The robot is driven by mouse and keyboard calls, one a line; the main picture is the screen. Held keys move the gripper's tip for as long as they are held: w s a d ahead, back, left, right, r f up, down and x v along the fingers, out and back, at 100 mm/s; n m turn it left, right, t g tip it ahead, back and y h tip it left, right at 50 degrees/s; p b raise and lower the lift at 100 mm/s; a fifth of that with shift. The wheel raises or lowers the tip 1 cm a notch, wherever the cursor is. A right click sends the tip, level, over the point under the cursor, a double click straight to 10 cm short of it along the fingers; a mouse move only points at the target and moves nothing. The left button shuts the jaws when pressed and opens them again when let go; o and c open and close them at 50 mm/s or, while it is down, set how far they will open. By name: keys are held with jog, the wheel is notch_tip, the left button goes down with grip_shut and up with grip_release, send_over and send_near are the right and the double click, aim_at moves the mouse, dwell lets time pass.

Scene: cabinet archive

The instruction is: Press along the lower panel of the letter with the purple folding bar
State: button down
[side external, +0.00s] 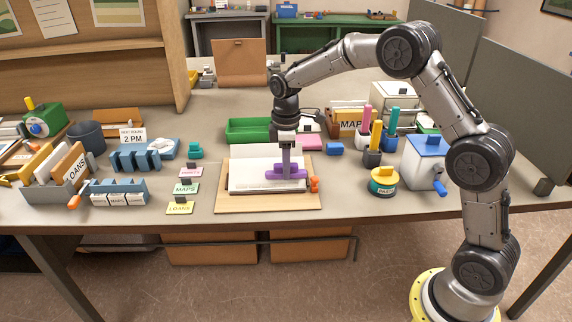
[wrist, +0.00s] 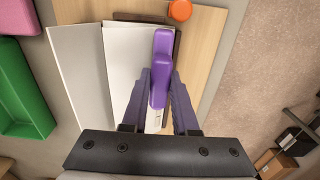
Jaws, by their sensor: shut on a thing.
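The white letter (side external: 250,177) lies on a light wooden board (side external: 232,205), with a raised back panel. The purple folding bar (side external: 287,173) is at the right part of the letter, over its lower panel. My gripper (side external: 286,160) is shut on the bar from above. In the wrist view my gripper (wrist: 160,95) has its two purple-grey fingers on either side of the bar (wrist: 161,60), and the letter (wrist: 130,70) shows beneath and to the left. I cannot tell whether the bar touches the paper.
An orange knob (side external: 315,184) stands at the right of the board. Label cards (side external: 188,187) lie to the left.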

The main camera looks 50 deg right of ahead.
aim_at(278, 172)
jog(key=shift+f, duration=1.35)
jog(key=shift+w+a, duration=0.9)
jog(key=shift+w+a+f, duration=0.2)
jog(key=shift+w+a, duration=0.7)
jog(key=shift+a, duration=0.1)
jog(key=shift+w+a+r, duration=0.15)
jog(key=shift+w+a, duration=1.5)
jog(key=shift+s+d+r, duration=0.15)
jog(key=shift+s+d, duration=0.7)
jog(key=shift+d, duration=0.1)
jog(key=shift+s+d+f, duration=0.2)
jog(key=shift+s+d, duration=0.7)
jog(key=shift+s, duration=0.05)
jog(key=shift+s+d+f, duration=0.15)
jog(key=shift+s+d, duration=0.7)
jog(key=shift+s, duration=0.1)
jog(key=shift+s+d, duration=0.9)
